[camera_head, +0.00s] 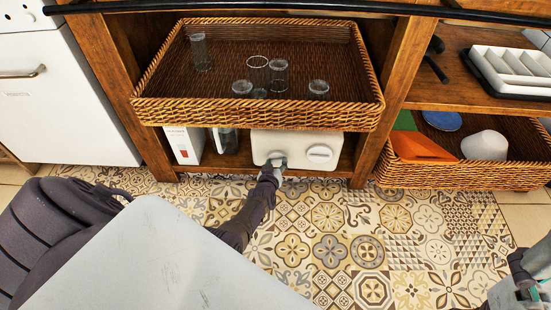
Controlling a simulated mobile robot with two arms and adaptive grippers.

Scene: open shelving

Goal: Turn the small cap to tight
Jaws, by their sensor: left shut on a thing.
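A white container (297,142) stands on the lower shelf, below the wicker basket. A round white cap (320,154) shows on the right of its front face. My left gripper (275,162) reaches up from the floor side to the left part of the same face. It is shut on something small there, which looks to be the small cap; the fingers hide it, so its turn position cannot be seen. My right gripper (528,284) is at the lower right edge, partly cut off, away from the shelving; its jaw opening is unclear.
A wicker basket (262,112) with several clear glasses overhangs the container. A white and red box (184,145) and a glass jug (225,140) stand to its left. Wooden posts (380,100) flank the bay. Another basket (460,175) is at right. The tiled floor is clear.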

